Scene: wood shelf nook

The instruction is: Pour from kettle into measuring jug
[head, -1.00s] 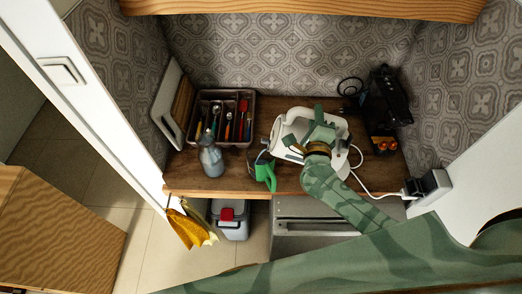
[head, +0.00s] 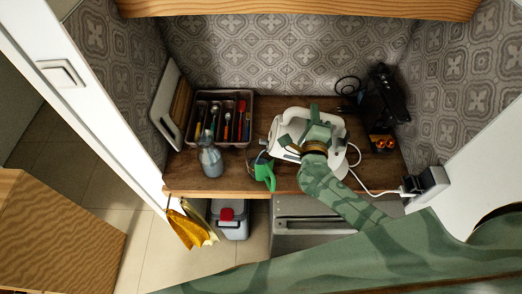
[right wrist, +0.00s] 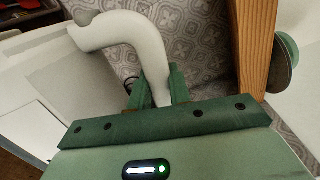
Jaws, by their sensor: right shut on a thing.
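The white kettle (head: 287,151) is tilted over the wooden counter, its front end toward the left, close to the measuring jug. My right gripper (head: 310,133) is shut on the kettle's handle. In the right wrist view the white curved handle (right wrist: 151,45) passes between the fingers of the right gripper (right wrist: 153,88), with the kettle body (right wrist: 45,75) at the left. The measuring jug's green handle (head: 265,175) shows at the counter's front; its clear body is small and partly hidden by the kettle. I cannot see any liquid stream. My left gripper is out of view.
A grey-blue bottle (head: 210,158) stands left of the jug. A cutlery tray (head: 249,98) and boards (head: 171,105) are behind. A black machine (head: 384,95) stands back right. A white cord (head: 372,189) runs to the wall socket. Cloths (head: 186,228) hang at the front left.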

